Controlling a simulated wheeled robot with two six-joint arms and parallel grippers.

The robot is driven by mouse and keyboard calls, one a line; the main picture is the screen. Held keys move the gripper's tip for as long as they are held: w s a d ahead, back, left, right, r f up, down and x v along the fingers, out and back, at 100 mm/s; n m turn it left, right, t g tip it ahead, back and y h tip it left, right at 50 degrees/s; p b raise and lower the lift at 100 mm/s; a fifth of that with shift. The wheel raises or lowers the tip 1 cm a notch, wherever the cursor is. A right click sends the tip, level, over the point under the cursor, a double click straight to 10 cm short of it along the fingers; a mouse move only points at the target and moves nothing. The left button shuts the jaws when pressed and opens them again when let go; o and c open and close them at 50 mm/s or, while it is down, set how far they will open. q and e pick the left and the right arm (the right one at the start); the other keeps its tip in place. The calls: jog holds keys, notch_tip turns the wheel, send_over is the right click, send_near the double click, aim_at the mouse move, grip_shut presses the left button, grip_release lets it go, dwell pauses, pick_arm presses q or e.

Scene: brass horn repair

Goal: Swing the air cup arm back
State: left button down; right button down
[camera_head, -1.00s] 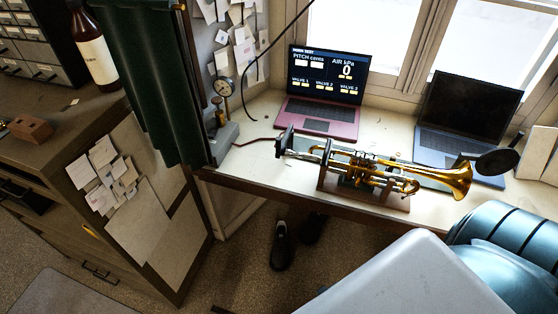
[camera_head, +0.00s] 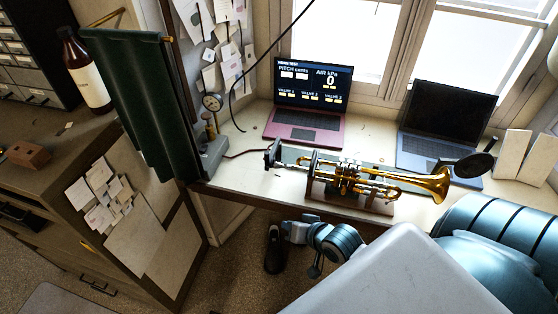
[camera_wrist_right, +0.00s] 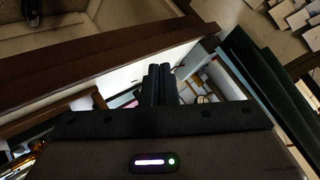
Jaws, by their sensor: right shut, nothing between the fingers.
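The brass horn (camera_head: 370,180) lies level in a wooden stand on the bench, bell to the right. At its left, mouthpiece end is the dark air cup (camera_head: 272,153), with a thin hose running left to the gauge unit. Whether the cup touches the mouthpiece is too small to tell. My right gripper shows in the right wrist view (camera_wrist_right: 159,82) with its two dark fingers together and nothing between them. In the head view my right wrist is low in front of the bench edge, below the horn's left end, apart from the cup. My left gripper is out of view.
The gauge unit (camera_head: 211,150) stands at the bench's left end beside a green curtain (camera_head: 145,105). A pink laptop (camera_head: 308,100) and a blue laptop (camera_head: 445,130) stand behind the horn. A black disc (camera_head: 473,165) is near the bell. A cabinet (camera_head: 140,235) stands at left.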

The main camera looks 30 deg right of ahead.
jog(key=w+d+r+m+t, duration=0.5)
jog(key=w+d+m+t, duration=0.2)
jog(key=d+m, duration=0.2)
jog(key=shift+w+m+t, duration=0.2)
jog(key=shift+m+t, duration=0.1)
jog(key=shift+m, duration=0.5)
jog(key=w+a+b, duration=0.1)
jog(key=w+b, duration=0.4)
jog(key=w, duration=0.5)
jog(key=shift+b, duration=0.4)
jog(key=shift+r, duration=0.1)
